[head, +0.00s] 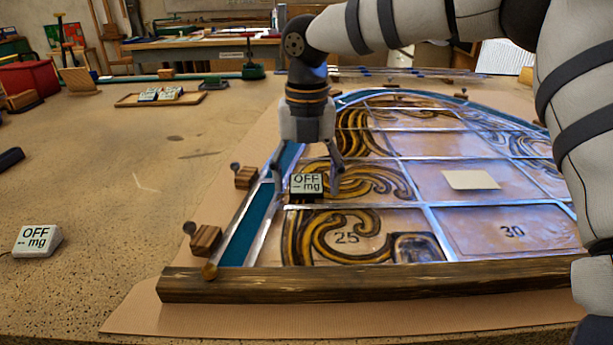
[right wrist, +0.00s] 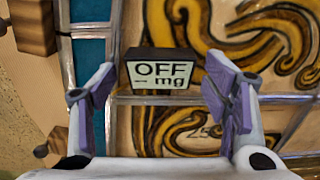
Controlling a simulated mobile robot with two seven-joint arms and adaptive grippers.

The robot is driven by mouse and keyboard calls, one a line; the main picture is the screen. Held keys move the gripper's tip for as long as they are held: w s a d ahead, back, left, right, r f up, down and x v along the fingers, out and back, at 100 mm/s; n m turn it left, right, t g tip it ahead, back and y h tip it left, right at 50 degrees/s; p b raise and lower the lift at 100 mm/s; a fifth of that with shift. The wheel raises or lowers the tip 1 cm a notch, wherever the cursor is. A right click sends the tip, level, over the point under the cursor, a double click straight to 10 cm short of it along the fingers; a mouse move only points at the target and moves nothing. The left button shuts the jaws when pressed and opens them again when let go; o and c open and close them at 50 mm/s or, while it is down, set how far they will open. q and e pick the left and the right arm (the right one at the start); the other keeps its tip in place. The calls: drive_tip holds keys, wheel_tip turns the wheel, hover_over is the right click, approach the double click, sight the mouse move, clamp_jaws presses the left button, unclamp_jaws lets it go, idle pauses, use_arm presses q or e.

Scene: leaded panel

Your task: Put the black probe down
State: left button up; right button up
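The black probe (head: 306,185) is a small dark block with a pale face reading "OFF - mg". It appears to rest on the leaded panel (head: 470,217), by a lead line above the pane marked 25. My right gripper (head: 306,176) points down over it with its fingers spread on either side. In the right wrist view the probe (right wrist: 162,72) sits between the open fingers of the gripper (right wrist: 160,88), with a gap on both sides. The probe's underside is hidden. My left gripper is out of view.
A white block (head: 37,240) with the same display sits at left on the bench. A tray (head: 127,101) with similar blocks lies farther back. A wooden bar (head: 370,283) edges the panel's front, and small wooden blocks (head: 205,240) line its left side. A pale card (head: 471,180) lies on the panel.

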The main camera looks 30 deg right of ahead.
sight(306, 184)
wheel_tip(306, 184, up, 12)
drive_tip(key=shift+r, duration=0.2)
drive_tip(key=shift+f, duration=0.1)
idle(0.4)
